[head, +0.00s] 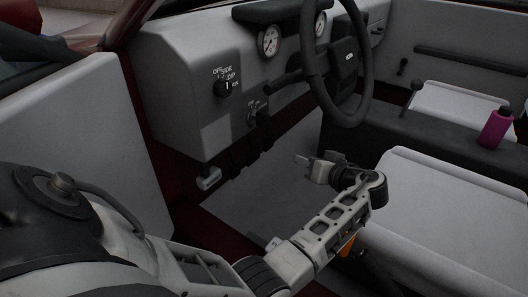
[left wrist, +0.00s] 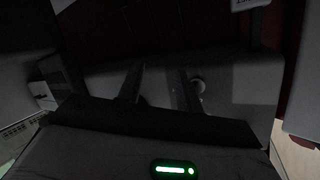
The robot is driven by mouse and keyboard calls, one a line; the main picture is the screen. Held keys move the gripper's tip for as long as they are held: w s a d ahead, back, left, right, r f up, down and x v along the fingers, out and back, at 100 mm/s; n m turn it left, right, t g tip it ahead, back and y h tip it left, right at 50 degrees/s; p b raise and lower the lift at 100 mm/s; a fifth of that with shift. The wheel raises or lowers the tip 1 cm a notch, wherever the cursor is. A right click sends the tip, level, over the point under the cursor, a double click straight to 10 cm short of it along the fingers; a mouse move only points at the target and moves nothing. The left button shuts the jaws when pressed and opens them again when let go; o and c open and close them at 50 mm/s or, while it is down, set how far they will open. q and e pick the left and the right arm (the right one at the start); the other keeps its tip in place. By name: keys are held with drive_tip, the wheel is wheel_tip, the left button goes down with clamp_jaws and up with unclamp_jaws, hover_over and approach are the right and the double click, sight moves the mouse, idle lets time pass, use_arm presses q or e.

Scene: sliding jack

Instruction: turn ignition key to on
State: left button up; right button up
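The grey dashboard carries a small dark switch (head: 252,115) with tiny white lettering, left of the steering column. It looks like the ignition, but its key and setting are too small to make out. My left gripper (head: 302,160) is below and to the right of this switch, apart from it, in front of the footwell. In the left wrist view its two dark fingers (left wrist: 158,88) stand apart with nothing held between them. The switch cannot be made out in that dim view. My right gripper does not show.
A black light knob (head: 222,88) marked OFF, SIDE and DIP sits higher on the dashboard. The steering wheel (head: 313,60) stands to the right of the switch. A grey seat (head: 440,205) and a magenta bottle (head: 495,128) are at the right. The footwell (head: 255,205) looks open.

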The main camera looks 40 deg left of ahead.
sight(270, 122)
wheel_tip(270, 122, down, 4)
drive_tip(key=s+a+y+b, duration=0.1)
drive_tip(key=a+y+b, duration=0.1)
drive_tip(key=b, duration=0.5)
use_arm(q)
wheel_tip(270, 122, up, 7)
drive_tip(key=d+n+g+y, duration=0.2)
drive_tip(key=n+g+y, duration=0.3)
drive_tip(key=n, duration=0.4)
drive_tip(key=shift+g+h, duration=0.4)
drive_tip(key=shift+h, duration=0.1)
drive_tip(key=a, duration=0.4)
drive_tip(key=s+a+b, duration=0.1)
drive_tip(key=a, duration=0.4)
drive_tip(key=s+a+b, duration=0.1)
drive_tip(key=a, duration=0.4)
drive_tip(key=shift+r, duration=0.2)
drive_tip(key=shift+a+b, duration=0.3)
drive_tip(key=shift+a, duration=0.5)
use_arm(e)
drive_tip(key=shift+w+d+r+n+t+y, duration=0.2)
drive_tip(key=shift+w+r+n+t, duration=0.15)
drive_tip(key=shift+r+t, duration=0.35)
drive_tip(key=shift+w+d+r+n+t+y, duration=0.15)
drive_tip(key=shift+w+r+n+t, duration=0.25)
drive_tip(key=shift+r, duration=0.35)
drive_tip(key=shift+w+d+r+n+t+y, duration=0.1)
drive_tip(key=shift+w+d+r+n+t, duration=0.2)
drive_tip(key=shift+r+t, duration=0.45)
